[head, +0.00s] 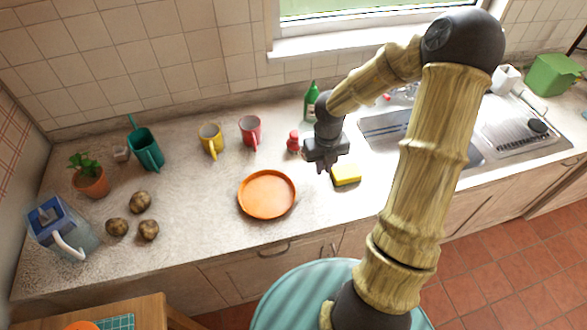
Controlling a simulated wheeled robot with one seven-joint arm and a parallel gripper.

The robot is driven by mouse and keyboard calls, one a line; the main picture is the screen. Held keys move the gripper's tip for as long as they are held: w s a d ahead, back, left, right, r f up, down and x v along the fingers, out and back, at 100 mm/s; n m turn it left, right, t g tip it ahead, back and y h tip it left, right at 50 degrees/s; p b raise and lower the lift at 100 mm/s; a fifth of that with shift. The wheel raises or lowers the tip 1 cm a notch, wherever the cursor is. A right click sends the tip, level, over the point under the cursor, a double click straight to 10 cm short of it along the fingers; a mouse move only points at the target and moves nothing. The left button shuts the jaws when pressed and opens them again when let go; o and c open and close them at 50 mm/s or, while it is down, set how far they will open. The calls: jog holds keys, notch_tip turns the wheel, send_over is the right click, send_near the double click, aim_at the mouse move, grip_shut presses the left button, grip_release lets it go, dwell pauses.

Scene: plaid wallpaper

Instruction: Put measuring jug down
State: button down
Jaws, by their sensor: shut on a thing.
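My gripper (325,166) points down over the counter, right of the orange plate and left of the sink. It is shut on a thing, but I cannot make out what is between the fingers. No measuring jug can be made out at the gripper. A clear jug with a blue top and white handle (82,245) stands at the far left of the counter, well away from my gripper; I cannot tell whether it is the measuring jug.
A yellow sponge (346,175) lies just right of my gripper. A red item (293,143), a green bottle (311,101) and red (250,130) and yellow (210,139) mugs stand near. The orange plate (267,194) lies left.

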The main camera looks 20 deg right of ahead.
notch_tip(320, 180, down, 5)
jog(key=shift+f, duration=0.1)
jog(key=shift+b, duration=0.3)
jog(key=shift+f, duration=1.85)
jog(key=shift+f+b, duration=0.1)
jog(key=shift+b, duration=0.2)
jog(key=c, duration=1.5)
grip_release()
jog(key=shift+o, duration=0.2)
notch_tip(320, 180, up, 12)
jog(key=shift+r+p, duration=0.15)
jog(key=shift+p, duration=0.9)
